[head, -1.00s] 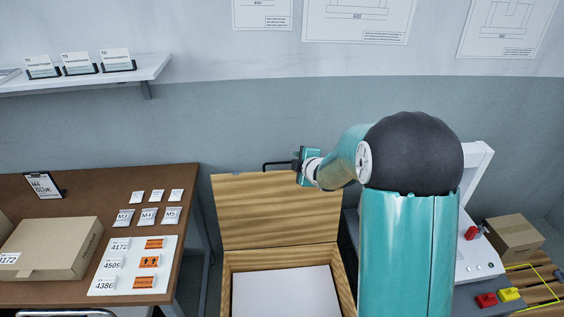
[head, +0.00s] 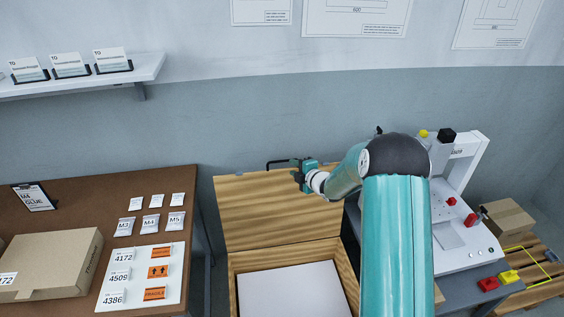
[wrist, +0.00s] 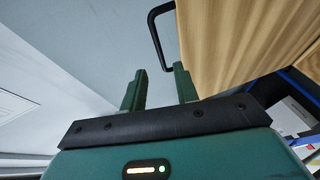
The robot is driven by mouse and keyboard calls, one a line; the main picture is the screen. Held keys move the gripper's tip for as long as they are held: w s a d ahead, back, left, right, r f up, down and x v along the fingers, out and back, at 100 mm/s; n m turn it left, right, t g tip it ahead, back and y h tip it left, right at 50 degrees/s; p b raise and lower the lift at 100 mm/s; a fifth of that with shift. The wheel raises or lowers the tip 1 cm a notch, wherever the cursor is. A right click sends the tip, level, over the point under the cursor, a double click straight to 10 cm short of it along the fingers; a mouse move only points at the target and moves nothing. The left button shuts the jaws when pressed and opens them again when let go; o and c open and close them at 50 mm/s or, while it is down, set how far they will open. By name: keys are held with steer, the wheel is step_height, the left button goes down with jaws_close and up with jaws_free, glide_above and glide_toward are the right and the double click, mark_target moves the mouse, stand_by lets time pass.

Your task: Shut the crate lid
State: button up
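The wooden crate (head: 345,277) stands open, with its lid (head: 265,212) raised upright at the back. A black bar handle (head: 278,163) sticks up from the lid's top edge. It also shows in the wrist view (wrist: 157,30), beyond my fingertips, beside the wooden lid (wrist: 240,45). My gripper (head: 297,176) is at the lid's upper right part, right of the handle. In the wrist view my gripper (wrist: 160,78) has its two green fingers apart with nothing between them. Whether it touches the lid cannot be told.
A pale sheet or panel (head: 290,290) fills the crate's inside. A brown table (head: 80,205) with a cardboard box (head: 55,262) and labels stands left. A white machine (head: 460,235) with red and yellow parts stands right, behind my arm.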

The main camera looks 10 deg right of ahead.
steer(key=x, duration=0.9)
steer(key=shift+w+f, duration=0.15)
steer(key=shift+w, duration=0.1)
jaws_close()
